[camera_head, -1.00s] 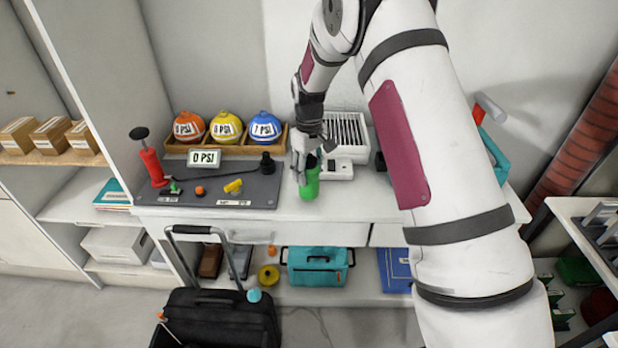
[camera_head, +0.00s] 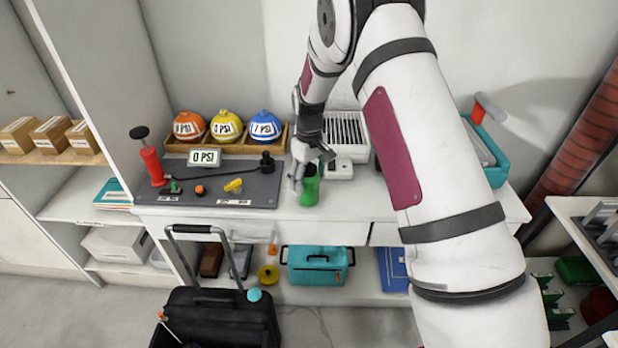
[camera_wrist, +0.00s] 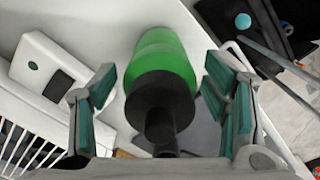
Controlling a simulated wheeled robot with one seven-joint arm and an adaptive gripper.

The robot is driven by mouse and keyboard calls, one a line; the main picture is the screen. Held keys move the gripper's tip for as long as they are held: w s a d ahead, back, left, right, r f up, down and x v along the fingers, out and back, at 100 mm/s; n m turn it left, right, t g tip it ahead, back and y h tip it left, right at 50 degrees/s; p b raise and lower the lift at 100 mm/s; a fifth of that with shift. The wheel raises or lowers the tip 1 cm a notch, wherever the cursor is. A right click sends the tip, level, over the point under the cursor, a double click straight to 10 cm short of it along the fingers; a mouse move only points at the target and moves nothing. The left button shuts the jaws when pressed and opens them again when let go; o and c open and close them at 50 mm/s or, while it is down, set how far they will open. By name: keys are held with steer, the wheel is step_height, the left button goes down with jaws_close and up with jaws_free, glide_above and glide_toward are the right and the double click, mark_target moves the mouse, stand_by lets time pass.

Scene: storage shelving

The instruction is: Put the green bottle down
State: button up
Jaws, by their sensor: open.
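The green bottle (camera_head: 310,192) stands upright on the white counter, just right of the grey mat, in the head view. Its dark cap end is partly hidden by my gripper there. In the wrist view the bottle (camera_wrist: 165,50) has a green body and a black stepped top (camera_wrist: 160,103) pointing toward the camera. My gripper (camera_head: 312,166) is over the top of the bottle. In the wrist view my gripper (camera_wrist: 158,95) is open, with a teal-padded finger on each side of the bottle and a visible gap on both sides.
A grey mat (camera_head: 225,188) with a red pump (camera_head: 152,166) and small parts lies left of the bottle. The counter's front edge is close. Clear counter lies to the right.

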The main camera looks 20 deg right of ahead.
step_height(320, 180, up, 12)
steer(key=shift+r, duration=0.25)
steer(key=s+r+m+t, duration=0.2)
steer(key=s+r+m, duration=0.1)
steer(key=s+r, duration=1.5)
steer(key=s+f+m, duration=0.1)
steer(key=s+f, duration=0.1)
steer(key=s, duration=0.9)
steer(key=s+f+m+t, duration=0.1)
steer(key=s, duration=1.1)
steer(key=shift+d+f, duration=0.2)
steer(key=shift+f, duration=0.15)
steer(key=shift+w, duration=0.1)
